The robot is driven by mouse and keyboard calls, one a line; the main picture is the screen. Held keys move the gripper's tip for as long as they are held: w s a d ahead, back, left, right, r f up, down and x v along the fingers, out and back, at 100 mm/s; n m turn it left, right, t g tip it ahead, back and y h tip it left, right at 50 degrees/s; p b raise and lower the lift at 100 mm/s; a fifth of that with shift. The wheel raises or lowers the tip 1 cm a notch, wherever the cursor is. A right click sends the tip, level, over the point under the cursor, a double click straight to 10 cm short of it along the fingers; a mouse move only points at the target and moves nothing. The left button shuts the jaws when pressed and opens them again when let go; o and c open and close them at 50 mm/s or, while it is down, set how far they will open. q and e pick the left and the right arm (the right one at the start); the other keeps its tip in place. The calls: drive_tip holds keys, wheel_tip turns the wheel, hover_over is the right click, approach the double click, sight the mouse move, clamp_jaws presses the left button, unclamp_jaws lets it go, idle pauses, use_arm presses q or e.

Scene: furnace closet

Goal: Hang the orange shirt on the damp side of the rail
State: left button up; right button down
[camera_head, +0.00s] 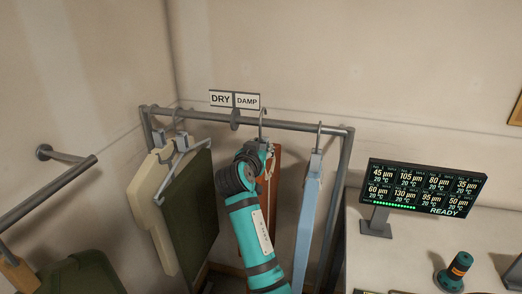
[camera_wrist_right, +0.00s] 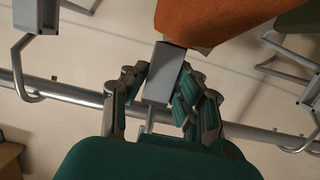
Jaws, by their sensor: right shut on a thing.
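The orange shirt (camera_head: 272,180) hangs upright below the rail, partly hidden behind my right arm. My right gripper (camera_head: 262,148) is shut on the grey block of its hanger. In the right wrist view, the fingers (camera_wrist_right: 165,88) clasp this block, with the orange cloth (camera_wrist_right: 215,20) beyond it. The hanger's hook (camera_head: 262,118) shows at the rail, just right of the round divider (camera_head: 235,118). I cannot tell whether it bears the weight. The grey rail (camera_head: 300,126) carries a DRY sign (camera_head: 220,98) at left and a DAMP sign (camera_head: 246,101) at right. My left gripper is not in view.
A cream garment (camera_head: 155,210) and a dark green one (camera_head: 190,205) hang left of the divider. A light blue garment (camera_head: 308,205) hangs near the right post. A screen (camera_head: 422,187) reading READY stands on the counter at right. A wall bar (camera_head: 55,190) is at left.

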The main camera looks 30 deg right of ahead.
drive_tip(key=shift+w+d, duration=0.35)
idle(0.4)
drive_tip(key=shift+w+d, duration=0.4)
drive_tip(key=shift+d, duration=0.1)
drive_tip(key=shift+w+d, duration=0.15)
drive_tip(key=shift+f+b, duration=1.6)
drive_tip(key=shift+b, duration=0.15)
idle(1.0)
drive_tip(key=c, duration=1)
unclamp_jaws()
drive_tip(key=shift+o, duration=0.2)
drive_tip(key=shift+f, duration=0.1)
